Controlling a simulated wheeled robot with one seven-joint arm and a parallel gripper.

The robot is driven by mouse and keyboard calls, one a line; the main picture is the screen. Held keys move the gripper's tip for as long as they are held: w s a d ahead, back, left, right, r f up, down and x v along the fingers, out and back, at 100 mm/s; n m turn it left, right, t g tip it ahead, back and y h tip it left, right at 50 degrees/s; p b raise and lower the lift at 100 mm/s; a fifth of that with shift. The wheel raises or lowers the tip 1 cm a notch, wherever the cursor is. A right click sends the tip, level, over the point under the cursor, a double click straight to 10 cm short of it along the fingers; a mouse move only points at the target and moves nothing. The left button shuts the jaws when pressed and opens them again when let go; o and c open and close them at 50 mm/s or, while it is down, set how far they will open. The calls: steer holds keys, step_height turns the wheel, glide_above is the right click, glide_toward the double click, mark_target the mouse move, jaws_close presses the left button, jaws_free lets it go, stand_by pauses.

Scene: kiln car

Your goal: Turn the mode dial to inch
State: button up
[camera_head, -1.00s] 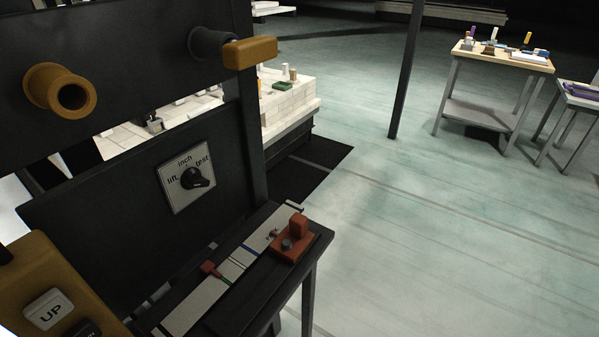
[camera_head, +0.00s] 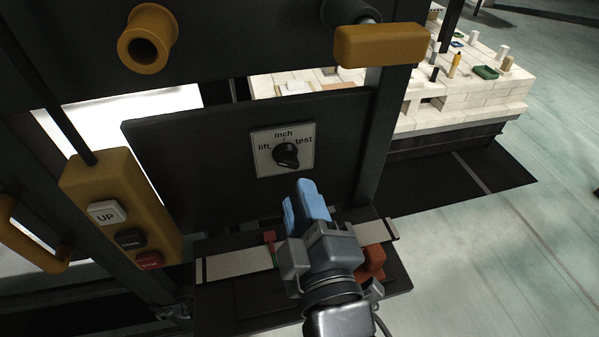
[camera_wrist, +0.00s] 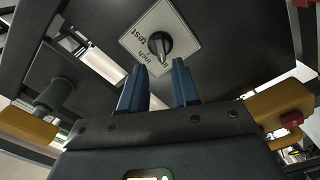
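The mode dial (camera_head: 286,155) is a black knob on a square pale plate (camera_head: 262,167) marked lift, inch and test, fixed to a dark upright panel. Its grip bar lies slanted; I cannot tell surely which mark it points at. The knob also shows in the wrist view (camera_wrist: 159,45), beyond my fingertips. My gripper (camera_head: 305,188) has blue fingers and sits below and in front of the dial, apart from it. In the wrist view, my gripper (camera_wrist: 161,72) has its two fingers spread with nothing between them.
An ochre button box (camera_head: 158,215) with an UP button hangs left of the panel. An ochre handle (camera_head: 382,45) and an ochre ring (camera_head: 148,38) stick out above. A dark ledge (camera_head: 225,303) with a red block (camera_head: 372,262) lies below. Pale bricks (camera_head: 480,100) stand behind right.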

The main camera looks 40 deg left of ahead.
mark_target(289, 165)
steer(key=shift+x, duration=2.9)
steer(key=shift+w+a, duration=0.1)
steer(key=shift+a, duration=0.1)
